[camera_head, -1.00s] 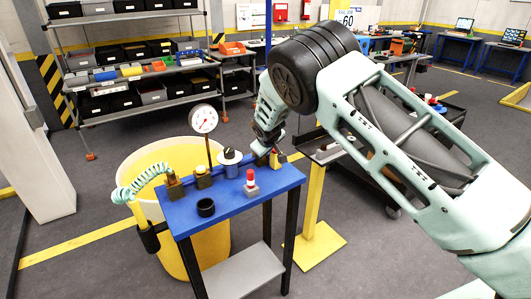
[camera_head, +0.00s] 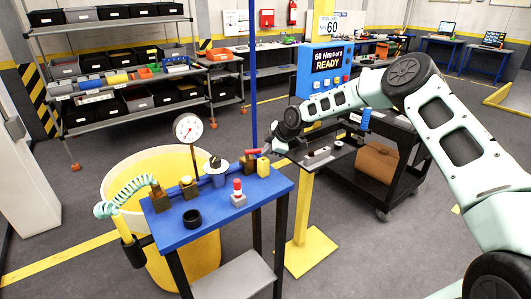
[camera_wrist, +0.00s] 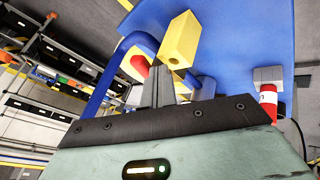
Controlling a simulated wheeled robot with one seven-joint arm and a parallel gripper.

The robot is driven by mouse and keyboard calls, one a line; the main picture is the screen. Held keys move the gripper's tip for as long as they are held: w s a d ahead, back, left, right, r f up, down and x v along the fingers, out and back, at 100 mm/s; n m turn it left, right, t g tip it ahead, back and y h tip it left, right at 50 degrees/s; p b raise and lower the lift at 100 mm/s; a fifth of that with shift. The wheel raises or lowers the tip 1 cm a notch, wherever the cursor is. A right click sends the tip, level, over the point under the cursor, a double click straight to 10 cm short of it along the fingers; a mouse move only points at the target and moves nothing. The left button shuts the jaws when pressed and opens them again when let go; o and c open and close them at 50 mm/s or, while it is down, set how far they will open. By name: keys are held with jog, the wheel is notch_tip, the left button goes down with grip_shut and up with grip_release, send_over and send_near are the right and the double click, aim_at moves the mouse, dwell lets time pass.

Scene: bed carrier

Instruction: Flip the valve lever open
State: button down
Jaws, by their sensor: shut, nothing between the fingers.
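The valve lever's red handle (camera_head: 253,151) shows at the far right of the blue bench, lying roughly level above a brown body. In the wrist view a red piece (camera_wrist: 140,64), which looks like the same handle, is just beyond and left of the fingertips. My gripper (camera_head: 268,149) is at the bench's back right corner, close to the red handle's right end. In the wrist view my gripper (camera_wrist: 163,70) has its fingers together and empty. I cannot tell whether the fingers touch the handle.
A yellow block (camera_head: 263,168) stands beside the handle, close to my fingers. The blue bench (camera_head: 222,217) also carries a red-topped post (camera_head: 238,192), a black ring (camera_head: 192,219) and a gauge (camera_head: 188,128). A blue upright (camera_head: 254,75) rises behind. A dark cart (camera_head: 380,185) stands right.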

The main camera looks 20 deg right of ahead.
jog(key=shift+w+d+f+b, duration=0.1)
jog(key=shift+w+d+b, duration=0.15)
jog(key=shift+w+b, duration=0.55)
jog(key=shift+w+d+f+b, duration=0.15)
jog(key=shift+w+b, duration=0.3)
jog(key=shift+b, duration=0.65)
jog(key=shift+r, duration=0.15)
jog(key=shift+w+d+r, duration=0.15)
jog(key=shift+w+r, duration=0.1)
